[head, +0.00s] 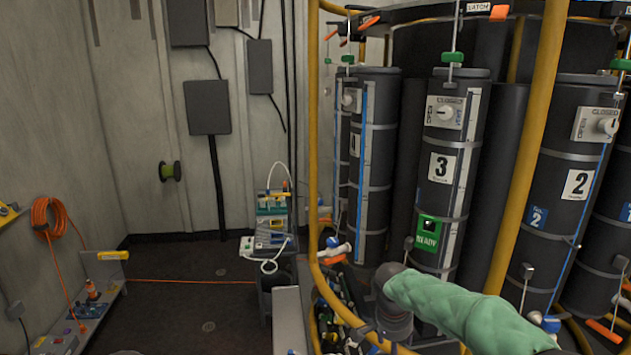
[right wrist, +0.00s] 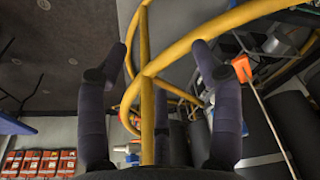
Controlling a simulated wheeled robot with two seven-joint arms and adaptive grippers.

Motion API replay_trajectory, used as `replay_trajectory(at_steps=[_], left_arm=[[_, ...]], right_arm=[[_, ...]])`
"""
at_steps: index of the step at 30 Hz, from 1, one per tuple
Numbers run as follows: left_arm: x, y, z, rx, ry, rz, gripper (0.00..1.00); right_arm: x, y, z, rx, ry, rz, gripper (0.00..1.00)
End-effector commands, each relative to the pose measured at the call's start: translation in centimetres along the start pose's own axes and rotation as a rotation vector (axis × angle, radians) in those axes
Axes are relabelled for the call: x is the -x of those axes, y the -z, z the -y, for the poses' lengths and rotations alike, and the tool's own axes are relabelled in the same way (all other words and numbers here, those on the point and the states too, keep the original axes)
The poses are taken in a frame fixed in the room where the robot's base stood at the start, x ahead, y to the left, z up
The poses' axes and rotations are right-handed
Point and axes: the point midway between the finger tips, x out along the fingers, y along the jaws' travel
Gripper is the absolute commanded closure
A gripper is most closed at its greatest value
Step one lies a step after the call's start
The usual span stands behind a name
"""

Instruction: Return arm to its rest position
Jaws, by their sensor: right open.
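My right arm, in a green sleeve (head: 465,308), comes in from the lower right in the head view. It ends in a dark wrist joint (head: 393,305) beside the yellow rail; the fingers are not clear there. Yellow rails (right wrist: 147,105) cross the view between and behind the fingers. I cannot tell how far the rails are from them. I see nothing held between the fingers. My left arm and gripper are not in view.
An equipment stack (head: 272,222) stands near the wall. Dark floor (head: 185,290) at left is mostly clear, crossed by an orange cord.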

Motion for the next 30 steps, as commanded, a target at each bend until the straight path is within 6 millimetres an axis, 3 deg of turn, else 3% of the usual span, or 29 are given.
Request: replay_trajectory(at_steps=[1,8,12,15,18,22,25,30], left_arm=[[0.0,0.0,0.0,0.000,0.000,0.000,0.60],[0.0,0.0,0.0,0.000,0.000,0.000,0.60],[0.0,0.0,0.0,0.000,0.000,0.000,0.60],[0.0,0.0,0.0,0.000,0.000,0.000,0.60],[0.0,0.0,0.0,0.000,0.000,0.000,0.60],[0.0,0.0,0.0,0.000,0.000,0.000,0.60],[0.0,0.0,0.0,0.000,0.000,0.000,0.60],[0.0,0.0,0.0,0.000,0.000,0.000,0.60]], right_arm=[[-2.5,-1.4,0.2,0.044,0.008,0.036,0.34],[-14.3,-10.0,0.7,0.272,0.139,0.212,0.34],[-20.5,-16.6,-0.7,0.366,0.242,0.300,0.34],[-24.1,-21.4,-2.5,0.407,0.311,0.343,0.34],[-26.6,-26.0,-4.8,0.435,0.364,0.362,0.34],[-28.5,-30.8,-8.1,0.459,0.399,0.359,0.34],[-29.1,-33.1,-10.2,0.476,0.405,0.346,0.34],[-29.4,-34.9,-12.1,0.494,0.402,0.327,0.34]])
